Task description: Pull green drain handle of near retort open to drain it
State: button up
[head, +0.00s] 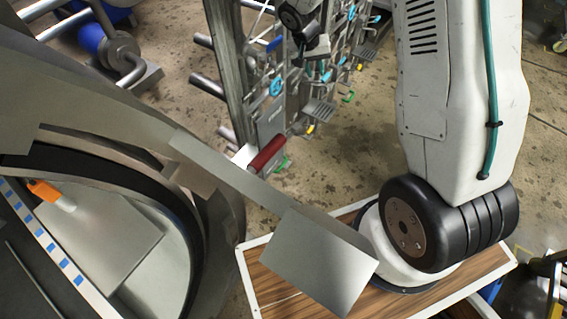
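The near retort (100,165) fills the left side, its round opening facing the lower left. A small green handle (282,163) shows low on the valve rack, partly hidden behind a dark red cylinder. Another green handle (349,96) sits farther back along the rack. I cannot tell from this view which green handle belongs to the near retort. A dark and grey arm end at the top centre appears to be my gripper (312,45), above the rack and apart from both green handles. Its fingers are too small and overlapped to read.
The rack of pipes and valves (272,122) carries blue, yellow and red parts. A grey metal block on a bar (318,262) juts across the foreground. A wood-topped surface with a white rim (247,262) lies below my arm. Bare concrete floor (350,155) is between rack and arm.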

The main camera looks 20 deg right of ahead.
notch_tip(320, 180, down, 17)
jog(key=w, duration=0.2)
jog(key=m+t+y, duration=0.1)
jog(key=m+y, duration=0.4)
jog(key=m, duration=0.1)
send_near(283, 164)
jog(key=f, duration=0.1)
jog(key=shift+w+a+f, duration=0.15)
jog(key=shift+a+f, duration=0.05)
jog(key=shift+f, duration=1)
jog(key=shift+w+a+f, duration=0.1)
jog(key=shift+a+f, duration=0.05)
jog(key=shift+f, duration=1)
jog(key=shift+w+a+f, duration=0.15)
jog(key=shift+a+f, duration=0.05)
jog(key=shift+f, duration=1)
grip_shut()
